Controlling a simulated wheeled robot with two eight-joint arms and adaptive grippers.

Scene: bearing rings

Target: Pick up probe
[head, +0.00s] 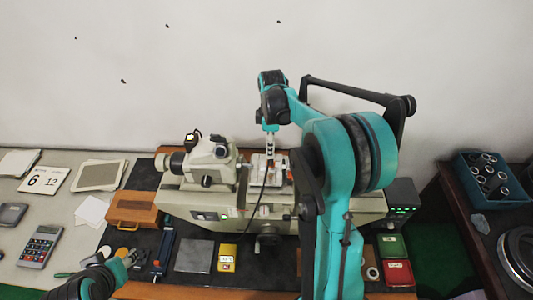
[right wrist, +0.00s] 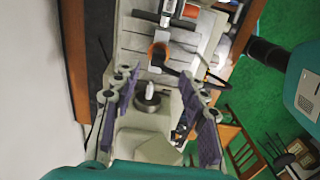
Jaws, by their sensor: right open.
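The grey measuring machine (head: 225,200) stands on the dark mat, with a pale stage (head: 262,168) and a black cable at its middle. No part is clearly identifiable as the probe. In the right wrist view, an orange clip-like part (right wrist: 159,52) with a black cable-like piece sits on the machine. Nearer is a small pale post on a dark round base (right wrist: 147,103). My right gripper (right wrist: 165,122) is open and empty, its purple-padded fingers spread either side of that base; it hangs above the machine in the head view (head: 269,130). My left gripper (head: 122,268) shows partly at lower left; its fingers are unclear.
A brown wooden box (head: 132,209), a small yellow box (head: 227,257), a green box (head: 391,247) and a red box (head: 398,272) lie around the machine. A blue bin (head: 491,180) of metal rings stands at right. A calculator (head: 40,246) lies left.

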